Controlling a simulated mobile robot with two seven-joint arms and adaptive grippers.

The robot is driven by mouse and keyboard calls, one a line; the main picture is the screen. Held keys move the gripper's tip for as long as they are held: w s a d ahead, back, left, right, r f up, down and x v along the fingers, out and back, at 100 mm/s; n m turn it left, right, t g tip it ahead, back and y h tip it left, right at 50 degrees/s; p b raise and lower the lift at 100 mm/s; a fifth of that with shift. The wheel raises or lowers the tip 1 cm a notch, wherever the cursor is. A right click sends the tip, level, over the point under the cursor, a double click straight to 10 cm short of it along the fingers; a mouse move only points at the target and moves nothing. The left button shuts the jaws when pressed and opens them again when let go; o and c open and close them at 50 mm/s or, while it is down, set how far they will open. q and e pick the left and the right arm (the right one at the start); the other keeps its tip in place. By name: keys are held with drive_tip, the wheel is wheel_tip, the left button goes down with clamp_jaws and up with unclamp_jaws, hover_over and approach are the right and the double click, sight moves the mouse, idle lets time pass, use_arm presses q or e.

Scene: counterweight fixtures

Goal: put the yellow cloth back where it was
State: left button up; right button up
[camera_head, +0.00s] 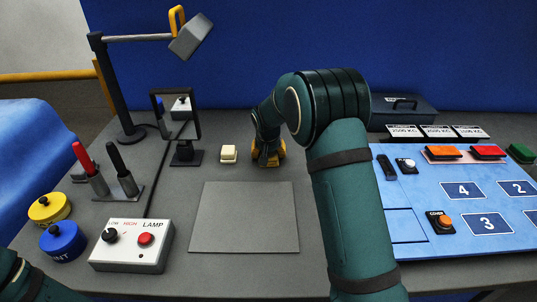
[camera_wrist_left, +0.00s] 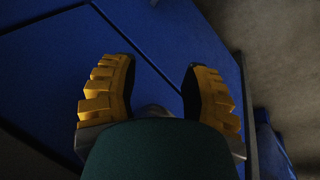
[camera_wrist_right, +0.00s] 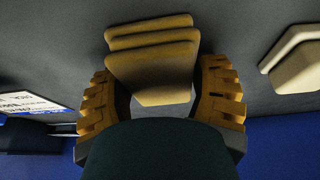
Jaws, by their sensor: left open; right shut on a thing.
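My right gripper (camera_head: 268,155) is low over the back middle of the grey table, beside a small cream block (camera_head: 229,153). In the right wrist view, the right gripper (camera_wrist_right: 160,78) is shut on the yellow cloth (camera_wrist_right: 150,45), which looks like a folded stack of dull yellow layers between the fingers. I cannot tell whether the cloth touches the table. In the head view the cloth is hidden or not distinct from the yellow fingers. My left gripper (camera_wrist_left: 158,90) is open and empty above a blue surface; only part of its arm shows in the head view.
A bare grey mat (camera_head: 244,217) lies front of centre. A blue board (camera_head: 450,180) with numbered squares, orange (camera_head: 443,152) and red (camera_head: 488,152) pieces is right.

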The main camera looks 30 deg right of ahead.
drive_tip(key=shift+r, duration=0.15)
drive_tip(key=o, duration=1.3)
drive_tip(key=shift+f, duration=0.2)
drive_tip(key=shift+r, duration=0.15)
drive_tip(key=shift+s+r, duration=0.1)
drive_tip(key=shift+r, duration=0.2)
drive_tip(key=p+v, duration=0.2)
drive_tip(key=v, duration=0.9)
drive_tip(key=shift+s+r, duration=0.15)
drive_tip(key=shift+r, duration=0.05)
